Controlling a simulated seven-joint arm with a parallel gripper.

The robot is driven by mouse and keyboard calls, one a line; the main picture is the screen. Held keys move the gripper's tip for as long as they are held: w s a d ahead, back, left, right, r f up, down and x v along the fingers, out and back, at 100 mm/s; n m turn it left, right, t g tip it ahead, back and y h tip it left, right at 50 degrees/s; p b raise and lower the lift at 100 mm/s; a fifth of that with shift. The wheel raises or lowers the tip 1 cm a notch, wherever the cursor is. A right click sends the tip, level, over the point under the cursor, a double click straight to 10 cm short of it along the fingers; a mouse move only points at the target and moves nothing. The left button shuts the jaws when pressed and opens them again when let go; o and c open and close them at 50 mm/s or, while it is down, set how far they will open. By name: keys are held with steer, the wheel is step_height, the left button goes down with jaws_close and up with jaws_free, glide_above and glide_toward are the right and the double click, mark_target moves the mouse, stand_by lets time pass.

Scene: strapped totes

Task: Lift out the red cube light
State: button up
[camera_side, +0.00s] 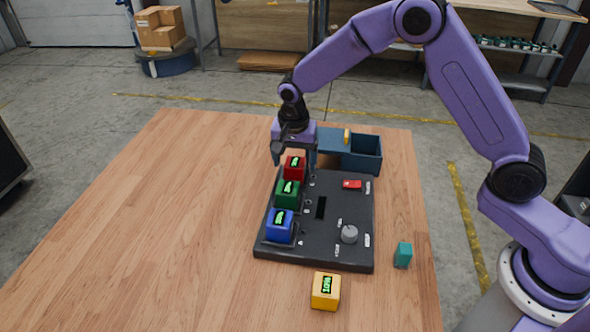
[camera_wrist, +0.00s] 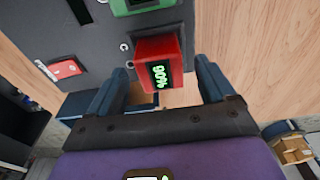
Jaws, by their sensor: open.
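The red cube light (camera_side: 295,167) sits at the far end of a row on the dark panel (camera_side: 341,259), with its lit green display showing. The wrist view shows the red cube (camera_wrist: 158,62) between the two fingers, its display reading about 90%. My gripper (camera_side: 292,154) is open and points down over the red cube, a finger to each side. In the wrist view my gripper (camera_wrist: 161,79) shows a gap between each finger and the cube. The green cube (camera_side: 287,194) and the blue cube (camera_side: 280,226) sit in the same row, nearer the camera.
A yellow cube (camera_side: 326,290) stands on the table in front of the panel. A small teal block (camera_side: 403,255) stands to the right. The panel bears a red switch (camera_side: 352,184) and a grey knob (camera_side: 349,234). A blue box (camera_side: 366,160) stands behind. The table's left side is clear.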

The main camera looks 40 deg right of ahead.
steer(key=shift+w+d+f, duration=0.15)
steer(key=shift+f, duration=1.25)
steer(key=shift+c, duration=0.3)
steer(key=c, duration=1.2)
steer(key=shift+o, duration=0.2)
steer(key=shift+r, duration=0.1)
